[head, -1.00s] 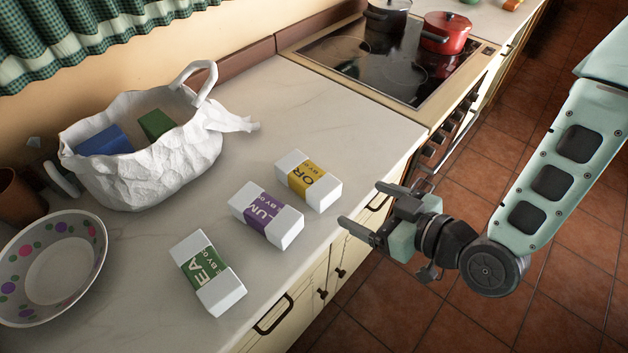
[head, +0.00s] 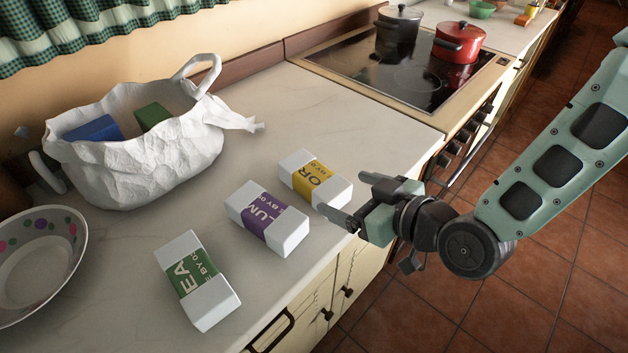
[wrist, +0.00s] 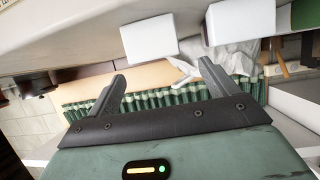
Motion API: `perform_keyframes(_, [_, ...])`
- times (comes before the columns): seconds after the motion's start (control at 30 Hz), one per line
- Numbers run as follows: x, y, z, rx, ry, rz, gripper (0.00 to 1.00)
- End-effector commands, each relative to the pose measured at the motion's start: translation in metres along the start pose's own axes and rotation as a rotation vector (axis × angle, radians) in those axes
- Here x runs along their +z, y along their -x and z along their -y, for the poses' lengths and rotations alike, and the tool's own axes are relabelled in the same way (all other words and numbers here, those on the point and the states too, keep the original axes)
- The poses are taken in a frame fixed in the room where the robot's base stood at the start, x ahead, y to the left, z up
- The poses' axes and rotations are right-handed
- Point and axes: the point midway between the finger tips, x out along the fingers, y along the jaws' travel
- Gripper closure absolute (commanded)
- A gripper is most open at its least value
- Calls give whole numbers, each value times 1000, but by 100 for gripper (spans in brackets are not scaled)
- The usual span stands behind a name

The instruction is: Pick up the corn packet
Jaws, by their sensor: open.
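The corn packet (head: 322,172) is a white box with a yellow band reading "OR". It lies on the pale counter near the front edge, the farthest of three packets in a row. My gripper (head: 343,194) is open and empty at its right end, with the fingers pointing toward it. The lower finger overlaps the packet's near corner in the head view; I cannot tell if they touch. In the wrist view, a white box end (wrist: 148,38), likely the corn packet, shows ahead between the open fingers.
A purple-banded packet (head: 267,217) lies close beside the corn packet, and a green-banded packet (head: 197,280) lies nearer. A white bag (head: 150,165) holding blue and green boxes and a dotted bowl (head: 35,262) stand left. A cooktop (head: 400,75) with pots is behind.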

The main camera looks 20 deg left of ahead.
Motion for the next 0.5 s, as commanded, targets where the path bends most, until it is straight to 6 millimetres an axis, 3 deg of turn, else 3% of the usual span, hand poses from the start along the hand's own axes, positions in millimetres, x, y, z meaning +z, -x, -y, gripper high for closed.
perform_keyframes(0.1, [-1, -18, 0, 0, -2, 0, 15])
perform_keyframes(0.37, [-1, -37, -1, 2, -1, 1, 15])
perform_keyframes(0.5, [-5, -56, -4, 1, -3, 0, 15])
